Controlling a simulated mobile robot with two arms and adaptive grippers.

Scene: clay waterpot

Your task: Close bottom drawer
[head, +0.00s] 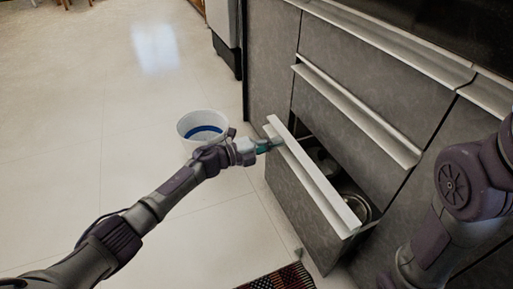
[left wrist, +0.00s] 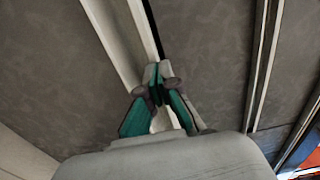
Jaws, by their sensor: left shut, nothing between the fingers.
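The bottom drawer (head: 306,196) is a grey front with a white top rail, pulled part way out of the cabinet. Metal pots (head: 357,206) show inside it through the gap. My left gripper (head: 277,143) is shut and empty, with its tip at the drawer's white rail near the rail's far end. In the left wrist view, the shut fingers (left wrist: 158,90) are at the white rail (left wrist: 125,45) of a grey front; I cannot tell whether they touch it. My right gripper is not in view; only part of my right arm shows at the right.
The drawer above (head: 350,95) is shut, with its white rail sticking out. A white bucket (head: 187,126) with blue inside stands on the floor behind my left wrist. A patterned rug (head: 284,279) lies at the bottom. The tiled floor at left is clear.

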